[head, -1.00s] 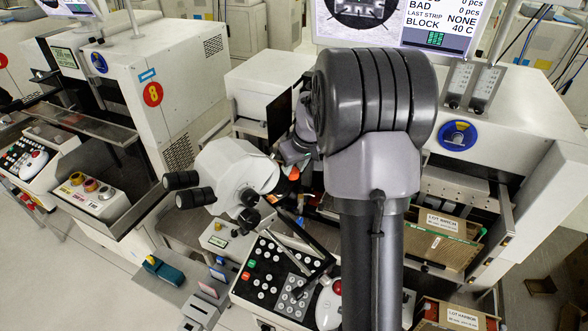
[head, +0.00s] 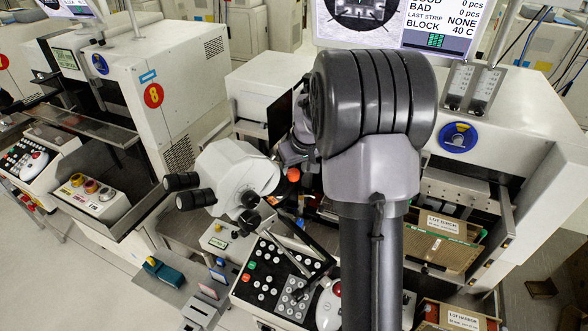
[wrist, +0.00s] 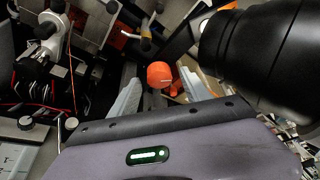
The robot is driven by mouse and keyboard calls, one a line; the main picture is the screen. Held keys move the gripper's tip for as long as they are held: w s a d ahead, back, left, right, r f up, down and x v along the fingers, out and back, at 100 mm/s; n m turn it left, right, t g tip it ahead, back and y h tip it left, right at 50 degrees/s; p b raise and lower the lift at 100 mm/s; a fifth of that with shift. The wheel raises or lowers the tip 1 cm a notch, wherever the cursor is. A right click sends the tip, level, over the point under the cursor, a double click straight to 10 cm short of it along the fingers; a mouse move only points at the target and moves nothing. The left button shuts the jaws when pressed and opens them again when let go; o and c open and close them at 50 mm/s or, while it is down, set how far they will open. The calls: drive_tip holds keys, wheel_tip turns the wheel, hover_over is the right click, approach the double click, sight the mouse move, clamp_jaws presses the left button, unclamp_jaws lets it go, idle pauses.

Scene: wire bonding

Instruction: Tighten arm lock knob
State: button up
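The orange arm lock knob (wrist: 160,74) is a round cap near the middle of the wrist view. It also shows in the head view as a small orange spot (head: 293,174) beside the microscope. My gripper (wrist: 158,80) is open, with one pale finger to the left of the knob and one to the right. Gaps show between the fingers and the knob, and I cannot tell how far beyond the fingertips it lies. In the head view my arm hides most of the gripper.
The white microscope (head: 237,168) stands left of the knob, with its dark eyepieces pointing left. A black keypad panel (head: 272,272) lies below it. A lot box (head: 440,246) sits to the right. In the wrist view a large black cylinder (wrist: 265,55) is close on the right.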

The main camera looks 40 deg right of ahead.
drive_tip(key=p+v, duration=0.3)
drive_tip(key=v, duration=1.4)
drive_tip(key=shift+r+p, duration=0.25)
drive_tip(key=shift+p, duration=0.05)
drive_tip(key=w+d+n+y+p, duration=0.1)
drive_tip(key=d+n+y+p, duration=0.4)
drive_tip(key=n+p, duration=0.4)
drive_tip(key=shift+g+h, duration=0.4)
drive_tip(key=shift+h, duration=0.3)
drive_tip(key=x, duration=0.5)
drive_tip(key=b+x, duration=0.1)
drive_tip(key=x, duration=0.5)
drive_tip(key=d+b+x, duration=0.1)
drive_tip(key=x, duration=0.5)
drive_tip(key=shift+a+f, duration=0.1)
drive_tip(key=shift+f, duration=0.25)
drive_tip(key=shift+c, duration=0.5)
